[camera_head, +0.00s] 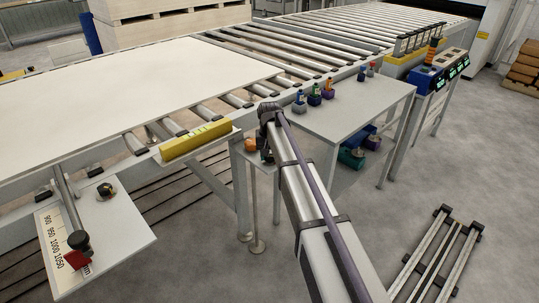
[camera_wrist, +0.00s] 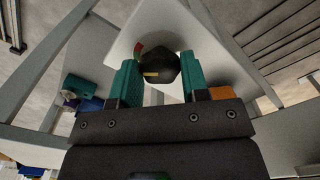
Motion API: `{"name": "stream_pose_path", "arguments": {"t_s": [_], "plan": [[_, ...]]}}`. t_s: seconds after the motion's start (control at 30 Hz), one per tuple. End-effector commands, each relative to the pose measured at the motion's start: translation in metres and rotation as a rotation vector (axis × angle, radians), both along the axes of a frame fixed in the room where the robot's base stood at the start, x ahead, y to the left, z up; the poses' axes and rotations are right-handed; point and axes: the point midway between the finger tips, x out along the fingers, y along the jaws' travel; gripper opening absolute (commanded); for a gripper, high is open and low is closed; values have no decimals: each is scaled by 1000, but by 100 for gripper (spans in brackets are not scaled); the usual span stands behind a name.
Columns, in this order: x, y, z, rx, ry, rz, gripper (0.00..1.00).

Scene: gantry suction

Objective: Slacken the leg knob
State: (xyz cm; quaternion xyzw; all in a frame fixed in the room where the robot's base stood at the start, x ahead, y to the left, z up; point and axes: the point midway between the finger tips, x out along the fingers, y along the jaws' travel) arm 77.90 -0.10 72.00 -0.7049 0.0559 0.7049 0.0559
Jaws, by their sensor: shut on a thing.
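A dark, faceted knob (camera_wrist: 161,66) with a short yellow mark sits between the teal fingers of my gripper (camera_wrist: 158,70) in the wrist view. My gripper is shut on this knob, with one finger on each side. In the head view my dark wrist (camera_head: 268,116) is beside the conveyor frame, near its leg (camera_head: 241,190). The knob cannot be made out there, and my arm hides part of that area. A small orange part (camera_head: 250,145) shows beside my wrist.
A side table (camera_head: 350,105) with several small coloured items stands to the right, with green and purple bins (camera_head: 352,158) beneath. A yellow level (camera_head: 196,141) lies on the conveyor frame. A scale plate (camera_head: 125,235) is at lower left. A rail frame (camera_head: 435,255) lies on the floor.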

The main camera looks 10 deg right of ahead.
Motion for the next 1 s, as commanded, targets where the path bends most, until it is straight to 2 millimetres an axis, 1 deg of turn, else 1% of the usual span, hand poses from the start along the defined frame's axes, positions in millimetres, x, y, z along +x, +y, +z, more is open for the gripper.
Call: {"name": "stream_pose_path", "arguments": {"t_s": [0.17, 0.6, 0.8, 1.0], "plan": [[0, 0, 0, 0, 0, 99, 18], [0, 0, 0, 0, 0, 427, 18], [0, -1, 0, 0, 0, 528, 18], [0, -1, 0, 0, 0, 579, 18]]}}
